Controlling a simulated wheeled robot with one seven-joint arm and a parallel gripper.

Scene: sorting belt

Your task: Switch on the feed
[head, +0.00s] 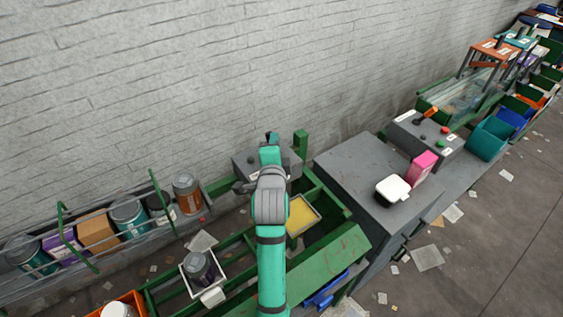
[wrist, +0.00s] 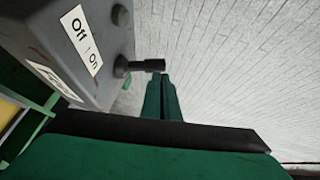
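A grey switch box (wrist: 90,45) with a white "Off / On" label (wrist: 80,40) fills the upper left of the wrist view. A black lever (wrist: 148,66) sticks out sideways from its face, near the "On" end of the label. My gripper (wrist: 162,78) has its two green fingers together, with nothing seen between them. Its tips are right at the lever's end; I cannot tell if they touch. In the head view the grey box (head: 243,168) is partly hidden behind my arm, and its lever cannot be made out.
A second grey control box (head: 428,136) with buttons and an orange-tipped handle stands at the right. A grey cabinet (head: 345,170) holds a white item (head: 393,188) and a pink box (head: 422,167). Cans and boxes sit on a belt at left. A brick wall runs behind.

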